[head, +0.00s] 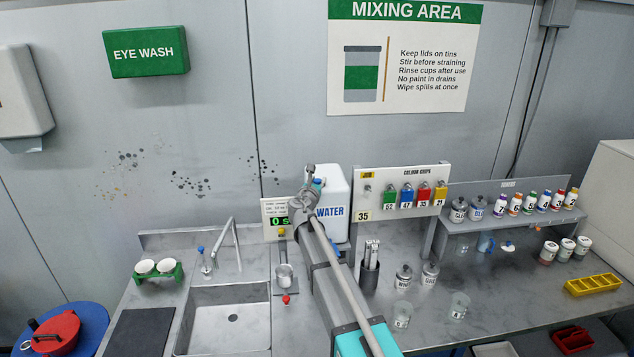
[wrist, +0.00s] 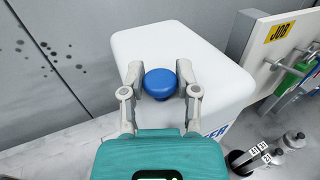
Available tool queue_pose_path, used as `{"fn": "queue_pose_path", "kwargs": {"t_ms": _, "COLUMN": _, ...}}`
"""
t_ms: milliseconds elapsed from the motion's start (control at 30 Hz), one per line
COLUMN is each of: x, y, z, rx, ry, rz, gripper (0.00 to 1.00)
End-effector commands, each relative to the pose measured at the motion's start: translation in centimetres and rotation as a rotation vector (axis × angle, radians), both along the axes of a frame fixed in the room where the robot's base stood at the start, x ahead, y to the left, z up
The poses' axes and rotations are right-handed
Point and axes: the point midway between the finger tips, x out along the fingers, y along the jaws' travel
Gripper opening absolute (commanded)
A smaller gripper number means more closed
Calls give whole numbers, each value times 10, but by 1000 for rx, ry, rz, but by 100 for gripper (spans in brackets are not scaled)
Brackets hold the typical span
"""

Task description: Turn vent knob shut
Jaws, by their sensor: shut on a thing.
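The vent knob (wrist: 160,84) is a round blue knob on top of the white water container (wrist: 215,82). My gripper (wrist: 159,74) has one finger on each side of the knob and is shut on it. The knob's top faces the wrist camera; its underside is hidden. In the head view, the container (head: 337,190) stands upright at the back of the counter, labelled "WATER". My arm crosses in front of its left side and hides part of it. The knob is hard to make out there.
The sink (head: 228,318) and tap (head: 233,240) are left.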

Motion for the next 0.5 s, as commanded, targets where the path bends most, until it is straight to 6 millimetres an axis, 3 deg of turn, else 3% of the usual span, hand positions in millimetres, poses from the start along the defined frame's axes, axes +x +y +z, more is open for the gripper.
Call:
{"fn": "queue_pose_path", "kwargs": {"t_ms": 67, "x": 1, "y": 0, "z": 0, "rx": -1, "ry": -1, "rz": 1, "gripper": 0}}
{"fn": "queue_pose_path", "kwargs": {"t_ms": 100, "x": 1, "y": 0, "z": 0, "rx": -1, "ry": -1, "rz": 1, "gripper": 48}}
{"fn": "queue_pose_path", "kwargs": {"t_ms": 233, "x": 1, "y": 0, "z": 0, "rx": -1, "ry": -1, "rz": 1, "gripper": 72}}
{"fn": "queue_pose_path", "kwargs": {"t_ms": 500, "x": 0, "y": 0, "z": 0, "rx": -1, "ry": 0, "rz": 1, "gripper": 72}}
